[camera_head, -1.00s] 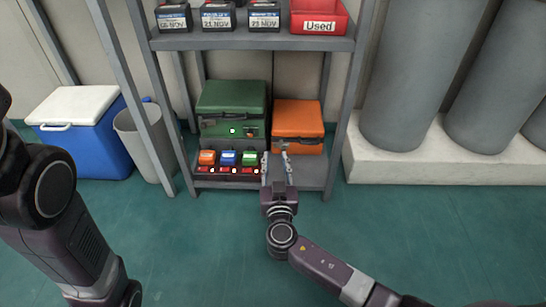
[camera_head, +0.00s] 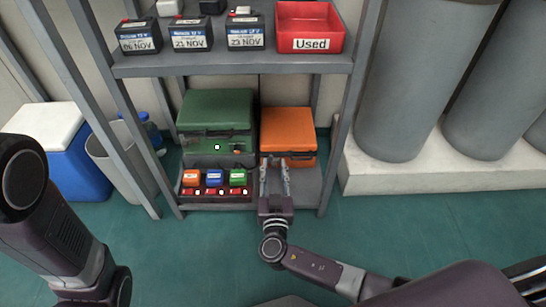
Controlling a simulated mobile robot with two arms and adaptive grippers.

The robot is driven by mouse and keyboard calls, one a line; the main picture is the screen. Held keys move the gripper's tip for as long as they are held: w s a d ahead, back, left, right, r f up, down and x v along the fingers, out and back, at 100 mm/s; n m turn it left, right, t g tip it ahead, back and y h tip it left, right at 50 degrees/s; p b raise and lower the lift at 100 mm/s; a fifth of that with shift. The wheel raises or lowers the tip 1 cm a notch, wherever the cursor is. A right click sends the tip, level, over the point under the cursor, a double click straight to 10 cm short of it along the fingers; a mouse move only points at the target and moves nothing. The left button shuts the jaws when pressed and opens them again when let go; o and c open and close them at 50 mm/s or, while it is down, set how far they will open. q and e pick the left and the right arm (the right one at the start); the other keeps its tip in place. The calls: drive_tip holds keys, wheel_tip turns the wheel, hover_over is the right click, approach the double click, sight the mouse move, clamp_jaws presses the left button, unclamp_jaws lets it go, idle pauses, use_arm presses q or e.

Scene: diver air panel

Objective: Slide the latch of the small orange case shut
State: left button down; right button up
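The small orange case (camera_head: 288,132) stands on the lower shelf, right of a larger green case (camera_head: 216,112). Its lid looks down. My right gripper (camera_head: 274,168) is in front of the orange case's front face, with its two fingers pointing at it and a gap between them. The fingers cover part of the case front, so the latch and its position cannot be made out. I cannot tell whether the fingertips touch the case. My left arm (camera_head: 60,235) comes in from the left; its gripper is out of view.
The lower shelf (camera_head: 307,185) is bare right of my gripper. A row of orange, blue and green units (camera_head: 214,178) with red switches sits to its left. The upper shelf holds dated black boxes (camera_head: 190,33) and a red Used bin (camera_head: 308,28). Metal posts (camera_head: 350,95) flank the shelf.

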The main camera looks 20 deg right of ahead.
drive_tip(key=shift+c, duration=0.4)
clamp_jaws()
